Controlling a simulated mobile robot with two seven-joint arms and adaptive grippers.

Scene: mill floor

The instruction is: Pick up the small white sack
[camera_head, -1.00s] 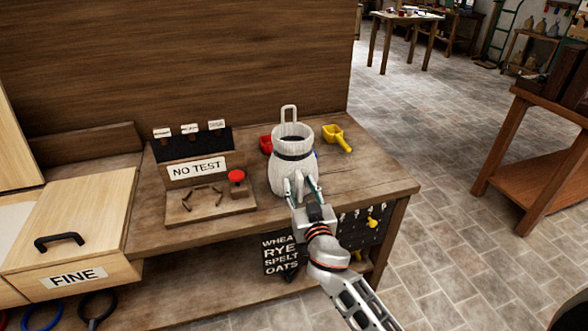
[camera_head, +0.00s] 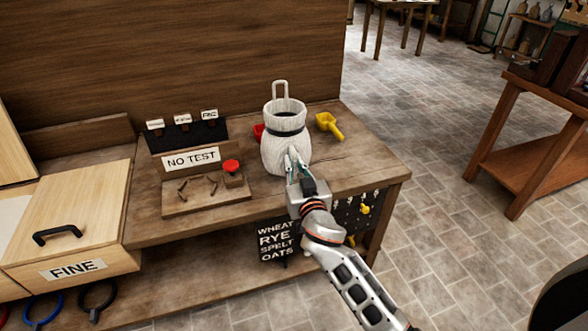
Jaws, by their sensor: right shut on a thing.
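The small white sack (camera_head: 284,148) stands upright on the wooden bench (camera_head: 370,172), with a dark band round its neck and an open top. My right gripper (camera_head: 294,165) is at the front of the sack, shut on its near side. The fingertips partly hide the sack's lower front. I cannot tell whether the sack's base is clear of the bench top. My left gripper is not in view.
A yellow scoop (camera_head: 330,126) lies right of the sack, and a red scoop (camera_head: 258,133) is partly hidden behind it. Left stands a board with a red button (camera_head: 231,166) and a NO TEST sign (camera_head: 191,159). A light wooden FINE box (camera_head: 72,220) is further left.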

